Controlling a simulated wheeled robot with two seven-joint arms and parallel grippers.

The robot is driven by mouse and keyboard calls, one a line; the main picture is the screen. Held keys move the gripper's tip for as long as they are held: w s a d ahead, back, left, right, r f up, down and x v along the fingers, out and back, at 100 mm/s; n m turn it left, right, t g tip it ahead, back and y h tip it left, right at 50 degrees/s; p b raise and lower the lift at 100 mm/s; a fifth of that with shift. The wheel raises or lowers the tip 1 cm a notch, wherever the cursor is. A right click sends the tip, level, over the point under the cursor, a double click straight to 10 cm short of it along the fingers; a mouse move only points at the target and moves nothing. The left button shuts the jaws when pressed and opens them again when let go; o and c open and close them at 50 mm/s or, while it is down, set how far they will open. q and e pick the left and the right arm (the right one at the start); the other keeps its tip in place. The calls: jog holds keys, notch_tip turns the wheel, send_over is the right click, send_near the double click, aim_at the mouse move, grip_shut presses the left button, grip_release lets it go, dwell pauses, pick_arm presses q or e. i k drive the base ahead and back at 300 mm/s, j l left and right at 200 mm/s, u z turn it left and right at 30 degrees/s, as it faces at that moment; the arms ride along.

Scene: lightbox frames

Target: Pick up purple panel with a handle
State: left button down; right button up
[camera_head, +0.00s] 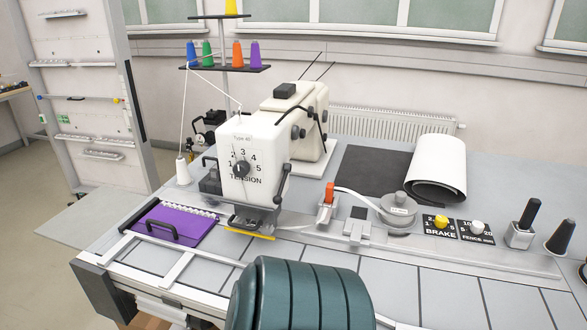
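The purple panel (176,229) lies flat on the grey work table at the left, in front of and to the left of the white sewing machine. A black bar handle (155,230) is on its top, toward its left side. A row of pale small parts (187,207) runs along its back edge.
The sewing machine (252,162) stands right of the panel, with a thread stand (225,68) behind. A white cone (184,172) stands behind the panel. A white frame bar (184,262) runs along its front. A dark green ribbed cylinder (300,296) fills the bottom middle.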

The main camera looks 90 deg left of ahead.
aim_at(178, 225)
jog(key=u, duration=3.55)
jog(key=j+z, duration=0.15)
jog(key=z, duration=0.25)
jog(key=j+z, duration=0.2)
jog(key=z, duration=0.2)
jog(key=k+j+z, duration=0.1)
jog(key=z, duration=0.3)
jog(key=k+j+z, duration=0.3)
jog(key=j, duration=0.35)
jog(key=k+j+z, duration=0.3)
jog(key=k+j, duration=0.55)
jog(key=j, duration=0.1)
